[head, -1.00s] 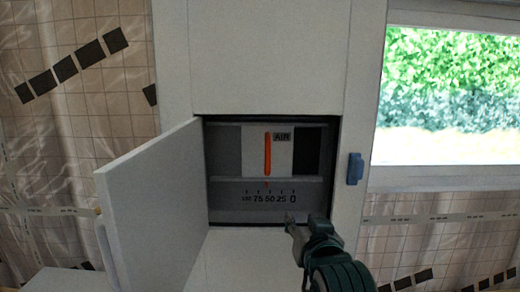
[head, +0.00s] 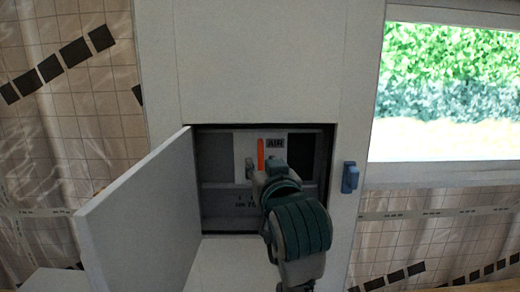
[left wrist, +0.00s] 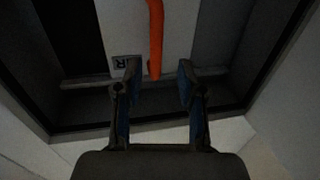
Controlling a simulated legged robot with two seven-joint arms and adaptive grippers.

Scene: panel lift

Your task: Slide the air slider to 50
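The air slider is a pale plate (head: 243,147) with an upright orange handle (head: 261,152) and an AIR label (head: 275,143), inside an open wall compartment. My left gripper (head: 259,170) is inside the compartment, in front of the lower part of the handle. In the left wrist view the gripper (left wrist: 157,70) is open. The lower end of the orange handle (left wrist: 155,35) appears between its two fingers, with a gap on each side. The number scale (head: 246,199) is mostly hidden behind my gripper and arm. My right gripper is not in view.
The compartment's white door (head: 145,215) stands open on the left. A blue latch piece (head: 349,177) is on the frame to the right. A horizontal rail (left wrist: 90,82) runs across the compartment. A window (head: 445,90) is at the right.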

